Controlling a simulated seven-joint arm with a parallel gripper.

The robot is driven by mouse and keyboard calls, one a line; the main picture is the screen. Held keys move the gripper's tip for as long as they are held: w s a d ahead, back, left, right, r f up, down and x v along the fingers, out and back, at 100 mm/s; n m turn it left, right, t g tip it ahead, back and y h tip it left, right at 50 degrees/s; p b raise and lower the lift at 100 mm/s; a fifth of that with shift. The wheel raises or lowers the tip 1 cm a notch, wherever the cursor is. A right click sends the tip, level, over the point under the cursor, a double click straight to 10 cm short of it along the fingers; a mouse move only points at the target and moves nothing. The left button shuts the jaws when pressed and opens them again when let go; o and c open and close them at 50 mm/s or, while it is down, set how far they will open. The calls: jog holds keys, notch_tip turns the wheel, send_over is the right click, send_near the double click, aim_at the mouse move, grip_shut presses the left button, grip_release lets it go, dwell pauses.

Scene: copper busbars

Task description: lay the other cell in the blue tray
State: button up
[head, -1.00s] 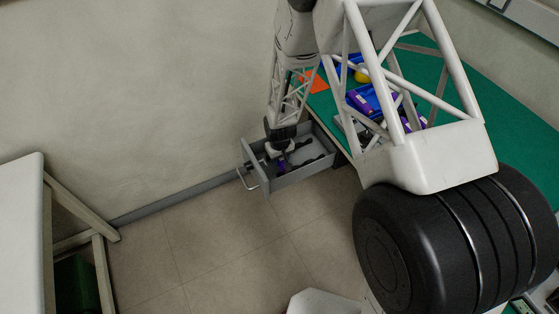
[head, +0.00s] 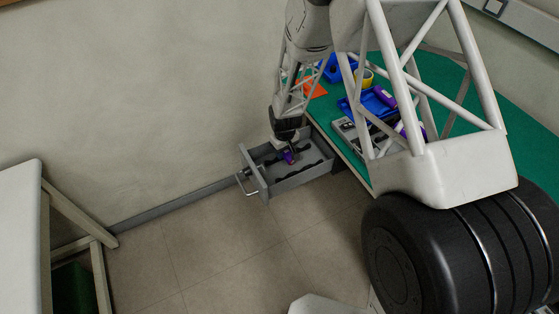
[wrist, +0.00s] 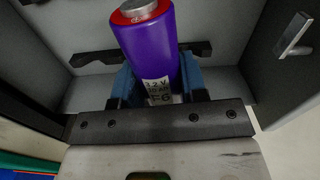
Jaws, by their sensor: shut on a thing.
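A purple cell (wrist: 148,48) with a red-rimmed silver end and a white label fills the upper middle of the wrist view. My gripper (wrist: 158,76) is shut on it, one blue finger on each side. In the head view my gripper (head: 287,140) is over the open grey drawer, with the held purple cell (head: 289,157) below it. I cannot tell how far the cell is above the drawer floor. The blue tray (head: 350,107) is on the green bench, partly behind my arm. A purple cell (head: 384,96) shows at the tray.
The grey drawer (head: 297,181) stands open from the bench, with dark notched holders inside. On the green bench (head: 440,73) are a blue bin (head: 336,73), a yellow roll (head: 364,77), an orange sheet (head: 313,88) and a grey fixture (head: 347,133) beside the tray.

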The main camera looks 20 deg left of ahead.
jog(key=w+d+r+n, duration=0.1)
jog(key=w+d+r, duration=0.3)
jog(key=w, duration=0.3)
jog(key=w+d+r+n, duration=0.1)
jog(key=w+d+r, duration=0.3)
jog(key=w, duration=0.3)
jog(key=w+d+r+n, duration=0.1)
jog(key=w+d+r, duration=0.3)
jog(key=w+r, duration=0.2)
jog(key=shift+w+d+r, duration=0.3)
jog(key=shift+w+d, duration=0.05)
jog(key=shift+w, duration=0.2)
jog(key=shift+m, duration=0.3)
jog(key=w+d, duration=0.1)
jog(key=d, duration=0.1)
jog(key=w+d+r, duration=0.1)
jog(key=w+d, duration=0.2)
jog(key=d, duration=0.1)
jog(key=shift+w+r, duration=0.3)
jog(key=d+m, duration=0.1)
jog(key=d, duration=0.3)
jog(key=d+m, duration=0.2)
jog(key=d, duration=0.2)
jog(key=shift+d+r, duration=0.2)
jog(key=shift+d, duration=0.15)
jog(key=shift+s+d+f, duration=0.1)
jog(key=shift+s+d, duration=0.1)
jog(key=shift+d, duration=0.2)
jog(key=shift+f, duration=0.15)
jog(key=shift+f, duration=1.85)
